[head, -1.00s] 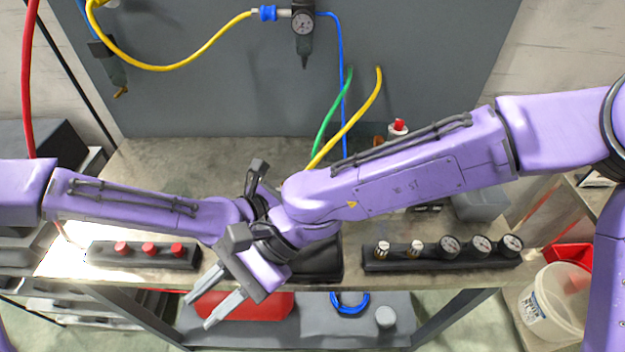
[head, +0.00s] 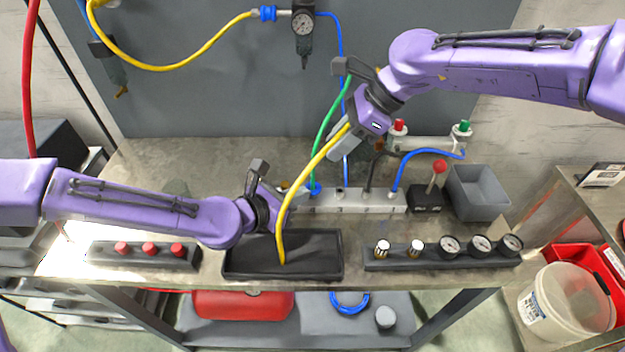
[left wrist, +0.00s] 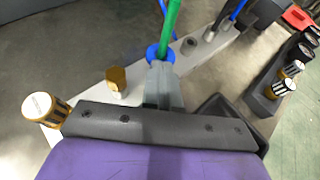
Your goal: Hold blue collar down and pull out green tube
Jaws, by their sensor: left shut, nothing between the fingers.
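In the left wrist view the green tube (left wrist: 171,22) enters the blue collar (left wrist: 154,54), which is right at the tips of my left gripper (left wrist: 161,72). In the head view my left gripper (head: 298,198) is at the block's left end, shut with nothing between its fingers. I cannot tell how firmly it touches the collar. My right gripper (head: 342,142) is above the block, beside the green tube; its finger gap is unclear.
A yellow tube (head: 305,177) passes by my right gripper and ends over a black tray (head: 325,274). A blue tube (head: 425,152) joins the block's right end. A grey bin (head: 478,195), a gauge strip (head: 430,262) and a red-button strip (head: 135,258) stand around.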

